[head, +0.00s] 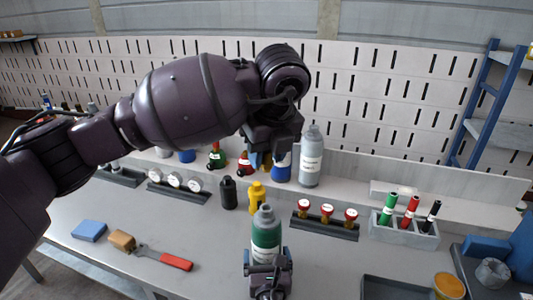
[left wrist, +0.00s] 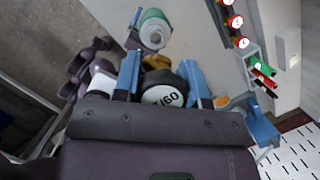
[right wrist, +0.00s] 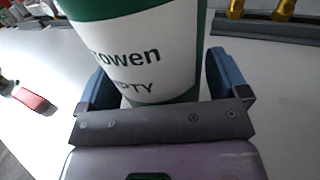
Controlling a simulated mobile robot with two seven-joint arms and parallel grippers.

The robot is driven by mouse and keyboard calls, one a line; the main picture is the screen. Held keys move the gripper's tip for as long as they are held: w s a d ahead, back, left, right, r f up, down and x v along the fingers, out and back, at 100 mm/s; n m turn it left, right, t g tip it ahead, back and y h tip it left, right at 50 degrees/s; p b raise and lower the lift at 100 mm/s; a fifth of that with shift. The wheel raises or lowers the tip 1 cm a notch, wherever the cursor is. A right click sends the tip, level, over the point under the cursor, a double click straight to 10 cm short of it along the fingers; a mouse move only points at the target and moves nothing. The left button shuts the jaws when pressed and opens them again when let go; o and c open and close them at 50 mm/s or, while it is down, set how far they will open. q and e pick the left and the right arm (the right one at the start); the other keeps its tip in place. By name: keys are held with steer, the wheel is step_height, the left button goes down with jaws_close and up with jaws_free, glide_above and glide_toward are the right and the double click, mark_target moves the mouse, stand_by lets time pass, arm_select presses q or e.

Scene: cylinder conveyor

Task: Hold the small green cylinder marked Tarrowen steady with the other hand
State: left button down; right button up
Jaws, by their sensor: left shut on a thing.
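The small green cylinder (head: 266,238) stands upright at the front of the workbench, with a grey top and white label. In the right wrist view its label (right wrist: 140,55) reads "...rowen" and "...PTY". My right gripper (head: 268,262) is low at the cylinder, one blue finger on each side; whether they press on it is unclear. My left gripper (head: 265,155) is above and behind the cylinder, shut on a dark gauge (left wrist: 163,96) with a brass part and a white face marked "160". The cylinder's top (left wrist: 153,32) shows beyond it in the left wrist view.
Black (head: 228,193) and yellow (head: 257,196) bottles stand close behind the cylinder. A rack of red-topped brass parts (head: 326,212) is at right, near a marker holder (head: 403,232). A red-handled tool (head: 176,261) and blue block (head: 89,230) lie at left.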

steer(key=shift+o, duration=0.5)
steer(key=shift+s, duration=0.5)
steer(key=s, duration=0.7)
steer(key=s+d, duration=0.1)
steer(key=s, duration=0.2)
steer(key=shift+s, duration=0.4)
arm_select(q)
steer(key=shift+r+p, duration=1.45)
steer(key=shift+r, duration=1.15)
arm_select(e)
steer(key=shift+t, duration=0.4)
steer(key=r, duration=0.5)
steer(key=shift+w+r, duration=0.3)
steer(key=shift+w, duration=0.05)
arm_select(q)
steer(key=shift+f, duration=0.15)
